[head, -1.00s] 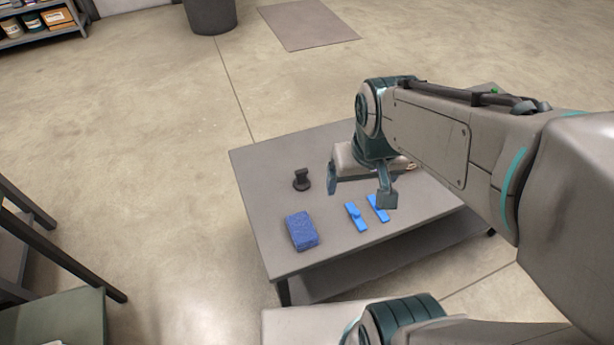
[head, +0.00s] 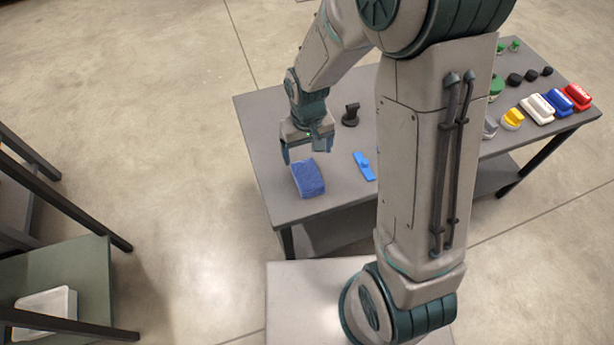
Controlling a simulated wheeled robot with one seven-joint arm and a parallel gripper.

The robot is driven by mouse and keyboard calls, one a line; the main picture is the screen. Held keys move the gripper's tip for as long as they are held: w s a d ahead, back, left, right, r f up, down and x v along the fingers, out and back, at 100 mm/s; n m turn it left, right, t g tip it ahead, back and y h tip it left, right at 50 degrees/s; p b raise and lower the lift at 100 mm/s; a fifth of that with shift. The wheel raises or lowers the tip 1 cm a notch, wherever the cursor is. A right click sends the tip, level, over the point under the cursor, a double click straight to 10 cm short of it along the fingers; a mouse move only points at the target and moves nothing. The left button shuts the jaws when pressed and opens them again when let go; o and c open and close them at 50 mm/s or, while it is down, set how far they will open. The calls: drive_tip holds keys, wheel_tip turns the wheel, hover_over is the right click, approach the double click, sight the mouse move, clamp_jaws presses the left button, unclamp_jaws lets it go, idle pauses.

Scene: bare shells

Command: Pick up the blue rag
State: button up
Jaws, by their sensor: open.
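The blue rag (head: 308,179) is a folded, textured block lying near the left front edge of the grey table (head: 262,122). My gripper (head: 306,158) points down just behind and above the rag. Its two fingers are apart and nothing shows between them. The fingertips look close to the rag's far edge; I cannot tell whether they touch it.
A flat blue handled piece (head: 364,166) lies right of the rag, and a black stamp-like object (head: 351,114) stands behind. My arm hides the table's middle. A yellow-topped item (head: 512,118), a white brush-like item (head: 537,107) and a red one (head: 577,96) sit at right.

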hover_over(307, 175)
drive_tip(key=f, duration=0.4)
drive_tip(key=shift+w+d+f, duration=0.1)
drive_tip(key=shift+w+f, duration=0.2)
drive_tip(key=shift+s+f, duration=0.15)
drive_tip(key=shift+f, duration=1.2)
drive_tip(key=shift+s+f, duration=0.1)
drive_tip(key=shift+f, duration=1.2)
drive_tip(key=c, duration=1)
